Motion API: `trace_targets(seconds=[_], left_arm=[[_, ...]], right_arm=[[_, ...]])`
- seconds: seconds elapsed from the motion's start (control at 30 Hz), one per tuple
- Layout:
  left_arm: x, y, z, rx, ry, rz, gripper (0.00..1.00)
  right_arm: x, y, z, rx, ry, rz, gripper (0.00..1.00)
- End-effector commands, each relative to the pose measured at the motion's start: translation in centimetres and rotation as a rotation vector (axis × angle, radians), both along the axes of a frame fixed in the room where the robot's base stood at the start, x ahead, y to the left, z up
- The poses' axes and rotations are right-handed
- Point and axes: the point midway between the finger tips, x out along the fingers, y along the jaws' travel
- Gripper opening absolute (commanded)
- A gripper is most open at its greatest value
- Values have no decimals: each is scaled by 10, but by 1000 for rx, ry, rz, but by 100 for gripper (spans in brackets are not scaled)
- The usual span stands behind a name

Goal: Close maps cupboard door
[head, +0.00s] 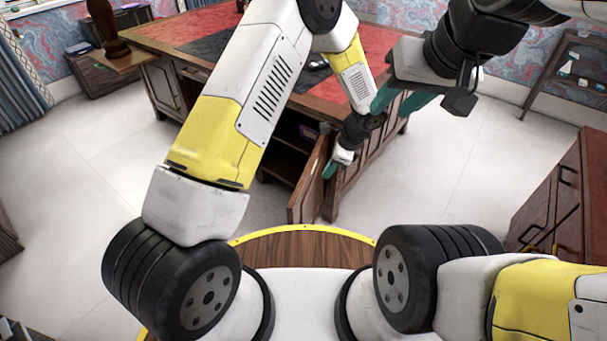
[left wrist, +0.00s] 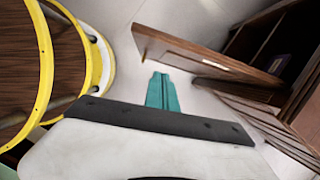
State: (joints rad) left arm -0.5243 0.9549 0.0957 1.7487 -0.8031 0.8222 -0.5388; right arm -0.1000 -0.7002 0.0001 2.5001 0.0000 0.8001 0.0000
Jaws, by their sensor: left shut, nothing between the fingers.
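The maps cupboard door (head: 312,182) is a brown wooden panel standing open at the front of the desk (head: 210,55). In the left wrist view the door (left wrist: 205,58) stands out from the dark cupboard opening (left wrist: 262,42). My left gripper (head: 330,168) is shut and empty, beside the door on the side away from the opening. Its teal fingertips (left wrist: 160,78) point towards the door; I cannot tell whether they touch it. My right gripper (head: 398,102) hangs over the right part of the desk, its teal fingers apart and nothing seen between them.
The dark cupboard interior (head: 285,150) shows shelves. A wooden drawer cabinet (head: 565,190) stands at the right, and a shelf rack (head: 575,70) stands behind it. A dark statuette (head: 105,28) is at the far left. Pale floor (head: 90,165) is clear on the left.

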Motion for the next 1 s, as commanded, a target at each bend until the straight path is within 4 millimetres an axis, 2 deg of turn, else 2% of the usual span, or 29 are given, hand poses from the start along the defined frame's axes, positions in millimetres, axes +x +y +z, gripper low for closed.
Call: trace_targets(seconds=[0.03, 0.1, 0.27, 0.37, 0.77, 1.0], left_arm=[[-2, -5, -14, 14, 13, -32, 0], [-4, -9, -24, 26, 23, -61, 0], [-5, -9, -37, 33, 30, -83, 0], [-3, -3, -48, 34, 30, -79, 0], [5, 26, -126, 33, 31, -77, 0], [16, 57, -123, 32, 28, -77, 0]], right_arm=[[0, 0, 0, 0, 0, 0, 36], [0, 0, 0, 0, 0, 0, 36], [0, 0, 0, 0, 0, 0, 36], [0, 0, 0, 0, 0, 0, 36], [0, 0, 0, 0, 0, 0, 36], [0, 0, 0, 0, 0, 0, 36]])
